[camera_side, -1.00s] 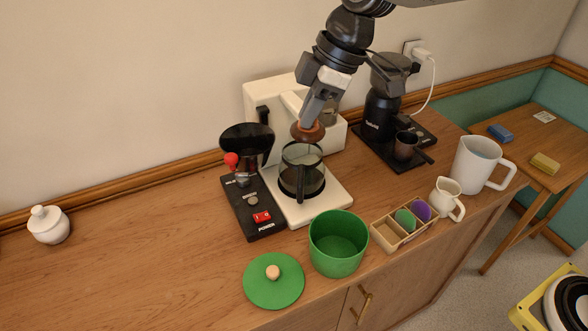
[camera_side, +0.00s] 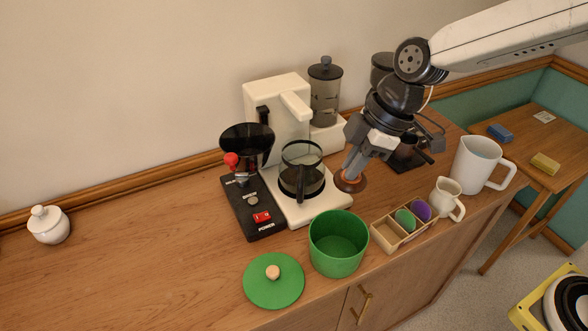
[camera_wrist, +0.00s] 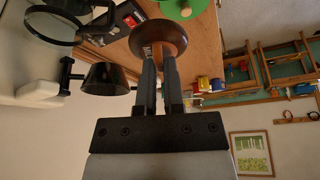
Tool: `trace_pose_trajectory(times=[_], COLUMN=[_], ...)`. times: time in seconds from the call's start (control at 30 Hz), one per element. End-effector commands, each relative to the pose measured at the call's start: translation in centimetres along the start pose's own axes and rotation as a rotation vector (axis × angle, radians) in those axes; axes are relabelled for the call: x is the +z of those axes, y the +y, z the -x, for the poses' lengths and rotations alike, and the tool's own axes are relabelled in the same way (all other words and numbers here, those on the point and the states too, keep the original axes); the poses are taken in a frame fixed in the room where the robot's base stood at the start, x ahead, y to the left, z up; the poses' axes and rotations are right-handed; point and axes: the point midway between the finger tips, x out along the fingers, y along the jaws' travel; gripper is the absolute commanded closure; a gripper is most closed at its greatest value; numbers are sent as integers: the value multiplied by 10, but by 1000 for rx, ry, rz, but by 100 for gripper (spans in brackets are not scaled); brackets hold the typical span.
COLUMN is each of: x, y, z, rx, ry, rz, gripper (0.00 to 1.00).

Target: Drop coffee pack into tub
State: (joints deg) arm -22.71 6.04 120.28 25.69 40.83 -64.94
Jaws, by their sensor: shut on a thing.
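My gripper (camera_side: 354,166) is shut on a round brown coffee pack (camera_side: 350,181) with a paler top. The pack is to the upper right of the green tub (camera_side: 338,262), above the counter and apart from the tub. The tub is open and looks empty, and its green lid (camera_side: 274,281) with a wooden knob lies beside it on the left. In the wrist view the pack (camera_wrist: 158,38) sits between my fingertips (camera_wrist: 160,55). A green round shape with a pale knob, likely the lid (camera_wrist: 184,8), shows at the top there.
A coffee maker with a glass carafe (camera_side: 302,176) stands just left of the pack. A wooden tray with green and purple pods (camera_side: 392,238), a small white jug (camera_side: 446,197) and a white pitcher (camera_side: 474,166) stand right of the tub. The counter left is mostly clear.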

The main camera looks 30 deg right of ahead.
Motion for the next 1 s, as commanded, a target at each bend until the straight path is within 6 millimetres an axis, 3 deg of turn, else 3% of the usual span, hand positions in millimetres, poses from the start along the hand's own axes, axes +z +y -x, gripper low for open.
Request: trace_pose_trajectory(times=[0.17,0.57,1.0], x=[10,14,27], y=[-5,-6,-6], z=[-4,-10,-42], rx=[2,0,-1], ry=[-2,-3,-4], rz=[-2,-1,-2], gripper=[100,100,100])
